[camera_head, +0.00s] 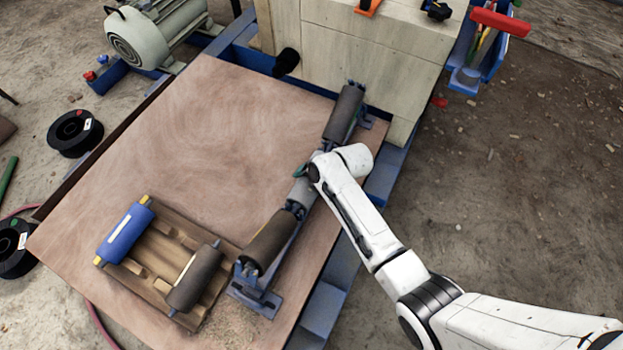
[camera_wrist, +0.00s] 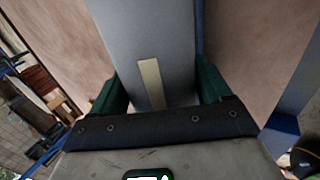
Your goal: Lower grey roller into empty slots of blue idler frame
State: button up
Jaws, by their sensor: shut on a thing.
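A grey roller (camera_head: 301,194) is held by my gripper (camera_head: 305,172) at the middle of the blue idler frame (camera_head: 252,300). In the wrist view, the grey roller (camera_wrist: 150,40) with a pale strip lies between the two green fingers of my gripper (camera_wrist: 160,88), which are shut on it. The frame carries a dark roller (camera_head: 267,242) at its near end and another dark roller (camera_head: 345,112) at its far end. My arm and gripper hide part of the middle, and I cannot tell whether the roller's ends sit in the slots.
A wooden pallet (camera_head: 172,248) left of the frame holds a blue roller (camera_head: 124,232) and a dark roller (camera_head: 194,279). The brown board (camera_head: 190,140) is clear at its upper left. A pale crusher body (camera_head: 355,50) stands behind the frame. Black spools (camera_head: 75,133) lie on the ground at left.

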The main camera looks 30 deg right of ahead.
jog(key=shift+w+f, duration=0.1)
jog(key=shift+f, duration=0.05)
jog(key=o, duration=1.7)
jog(key=shift+s, duration=0.2)
jog(key=p+v, duration=0.3)
jog(key=v, duration=0.7)
jog(key=shift+s+d+r+p, duration=0.1)
jog(key=shift+r+p, duration=0.25)
